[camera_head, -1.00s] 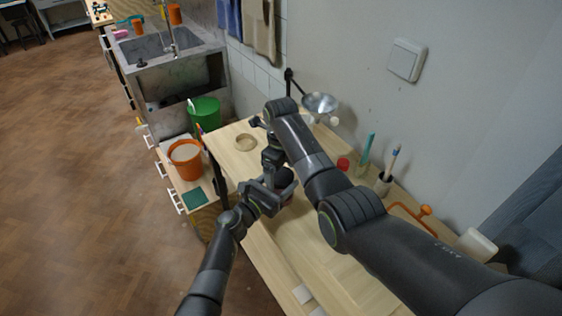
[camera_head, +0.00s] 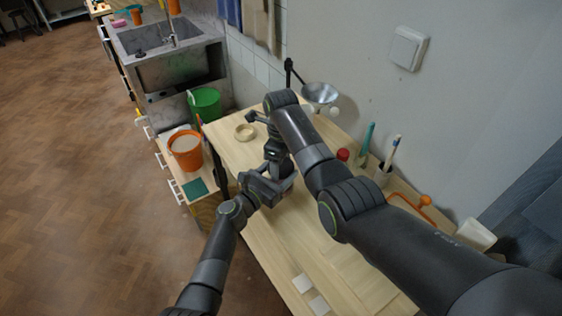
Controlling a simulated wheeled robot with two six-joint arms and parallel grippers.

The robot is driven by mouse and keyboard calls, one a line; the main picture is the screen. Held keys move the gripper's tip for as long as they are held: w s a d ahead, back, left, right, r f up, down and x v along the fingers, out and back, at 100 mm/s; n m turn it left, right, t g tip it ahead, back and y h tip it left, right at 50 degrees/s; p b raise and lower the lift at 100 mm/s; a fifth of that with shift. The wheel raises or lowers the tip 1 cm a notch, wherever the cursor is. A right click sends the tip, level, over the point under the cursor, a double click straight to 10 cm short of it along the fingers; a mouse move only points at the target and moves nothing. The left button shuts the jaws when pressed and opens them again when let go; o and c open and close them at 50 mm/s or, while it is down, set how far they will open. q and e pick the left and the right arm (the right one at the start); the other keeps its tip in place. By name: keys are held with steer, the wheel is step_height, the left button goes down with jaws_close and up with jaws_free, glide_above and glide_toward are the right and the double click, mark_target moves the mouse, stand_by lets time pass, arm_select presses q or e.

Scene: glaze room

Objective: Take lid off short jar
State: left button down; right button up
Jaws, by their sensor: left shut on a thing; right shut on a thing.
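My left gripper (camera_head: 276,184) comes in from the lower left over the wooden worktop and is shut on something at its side. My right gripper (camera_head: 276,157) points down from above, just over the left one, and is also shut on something. The short jar and its lid are almost wholly hidden by the two grippers and my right arm. From the grippers' places, the left appears to hold the jar and the right its lid; I cannot see whether lid and jar touch.
The worktop (camera_head: 262,232) holds a beige ring-shaped piece (camera_head: 244,132), a metal bowl (camera_head: 320,93), a red-topped item (camera_head: 343,154), a brush cup (camera_head: 382,176) and an orange-handled tool (camera_head: 426,200). An orange bucket (camera_head: 186,152) stands left. The wall is close behind.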

steer(key=shift+n, duration=0.6)
steer(key=o, duration=1.1)
steer(key=shift+c, duration=0.2)
steer(key=shift+r, duration=2.3)
arm_select(q)
steer(key=shift+c, duration=1.2)
jaws_free()
